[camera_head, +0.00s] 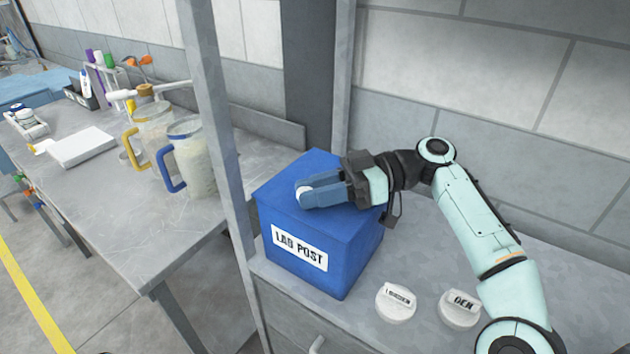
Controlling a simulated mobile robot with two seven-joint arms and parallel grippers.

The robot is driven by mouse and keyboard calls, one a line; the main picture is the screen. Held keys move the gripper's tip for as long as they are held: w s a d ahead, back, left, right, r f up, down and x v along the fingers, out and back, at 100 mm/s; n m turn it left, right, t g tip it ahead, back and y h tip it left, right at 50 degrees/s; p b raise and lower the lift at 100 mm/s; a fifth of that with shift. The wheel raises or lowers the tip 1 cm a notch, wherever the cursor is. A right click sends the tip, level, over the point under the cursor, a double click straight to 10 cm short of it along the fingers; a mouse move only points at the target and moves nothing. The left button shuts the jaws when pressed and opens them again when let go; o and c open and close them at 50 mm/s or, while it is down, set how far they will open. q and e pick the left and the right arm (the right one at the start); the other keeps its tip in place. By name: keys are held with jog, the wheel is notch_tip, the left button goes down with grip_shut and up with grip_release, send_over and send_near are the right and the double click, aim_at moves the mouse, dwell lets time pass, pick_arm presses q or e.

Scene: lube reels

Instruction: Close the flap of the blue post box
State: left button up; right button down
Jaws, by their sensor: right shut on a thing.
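The blue post box (335,265), with a "LAB POST" label (299,247) on its front, stands upright on a grey metal surface right of a post. My right gripper (308,194) reaches in from the right and lies low over the box top. The gripper and hand cover much of the top, so I cannot tell whether the flap lies fully flat. My left gripper is not in view.
A grey upright post (222,130) stands left of the box. Beyond it, a workbench (120,215) holds jugs (188,160), bottles and a white tray. A wall is behind.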

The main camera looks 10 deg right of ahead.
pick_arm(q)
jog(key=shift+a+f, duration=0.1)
pick_arm(e)
jog(key=shift+f+h, duration=0.3)
jog(key=shift+f, duration=0.1)
jog(key=c, duration=0.8)
grip_release()
jog(key=shift+s+a, duration=0.1)
jog(key=p+v, duration=0.6)
jog(key=v, duration=0.6)
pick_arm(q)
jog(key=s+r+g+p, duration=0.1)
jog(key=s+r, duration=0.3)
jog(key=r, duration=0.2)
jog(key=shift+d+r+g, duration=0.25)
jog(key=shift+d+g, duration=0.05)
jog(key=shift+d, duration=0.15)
pick_arm(e)
jog(key=shift+d, duration=0.75)
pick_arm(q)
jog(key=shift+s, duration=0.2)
